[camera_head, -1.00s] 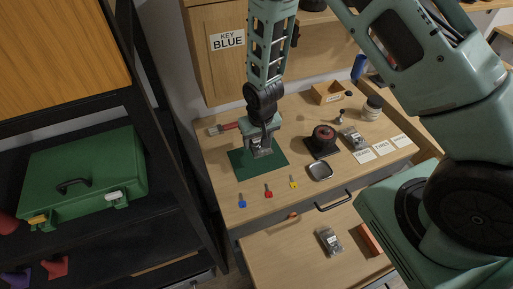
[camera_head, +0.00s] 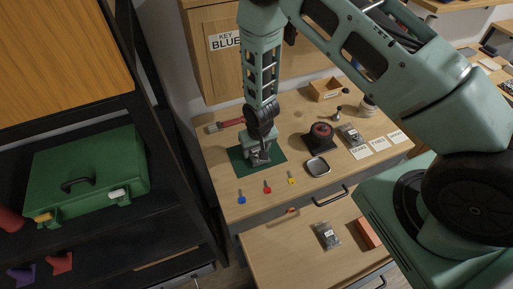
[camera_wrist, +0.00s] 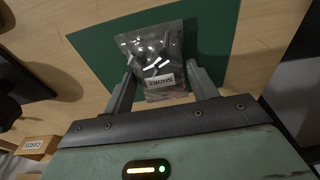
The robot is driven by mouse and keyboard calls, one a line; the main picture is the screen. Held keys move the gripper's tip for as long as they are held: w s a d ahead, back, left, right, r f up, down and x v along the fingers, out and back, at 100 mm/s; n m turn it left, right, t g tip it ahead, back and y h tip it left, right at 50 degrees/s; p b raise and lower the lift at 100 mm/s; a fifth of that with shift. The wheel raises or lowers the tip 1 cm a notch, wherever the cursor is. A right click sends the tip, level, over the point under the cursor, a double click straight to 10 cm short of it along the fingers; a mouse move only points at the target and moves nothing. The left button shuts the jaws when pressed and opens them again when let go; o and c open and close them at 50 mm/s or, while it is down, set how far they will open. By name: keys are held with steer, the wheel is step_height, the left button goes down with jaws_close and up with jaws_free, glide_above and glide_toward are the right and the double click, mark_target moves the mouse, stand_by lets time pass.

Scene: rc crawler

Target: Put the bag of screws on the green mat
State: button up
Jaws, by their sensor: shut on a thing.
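My gripper (camera_head: 259,161) is low over the green mat (camera_head: 238,161) on the wooden workbench. In the wrist view its two fingers (camera_wrist: 162,82) are shut on a clear plastic bag (camera_wrist: 152,45). The bag holds dark and shiny small parts and has a white label that appears to read "SHOCKS", though it is hard to make out. The bag is over the mat (camera_wrist: 100,52); I cannot tell whether it touches it. In the head view the gripper mostly hides this bag.
Another clear bag (camera_head: 351,135) lies near the white cards (camera_head: 379,144). One more bag (camera_head: 327,235) lies in the open drawer (camera_head: 285,255).

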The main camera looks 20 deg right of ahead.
steer(key=o, duration=1)
step_height(320, 180, up, 12)
steer(key=s+b, duration=0.2)
steer(key=b, duration=0.2)
steer(key=s+a+r+n+g+y, duration=0.1)
steer(key=s+a+r+n, duration=0.15)
steer(key=s+r, duration=0.3)
steer(key=s+a+r+n, duration=0.1)
steer(key=s+a+r, duration=0.35)
steer(key=r, duration=0.25)
steer(key=s+r+n, duration=0.2)
steer(key=s+r, duration=0.1)
steer(key=s, duration=0.3)
steer(key=s+r+n, duration=0.2)
steer(key=s+r, duration=0.1)
steer(key=s, duration=0.4)
steer(key=shift+s+d+r+g, duration=0.25)
steer(key=shift+s+r+g, duration=0.05)
steer(key=shift+r+g, duration=0.1)
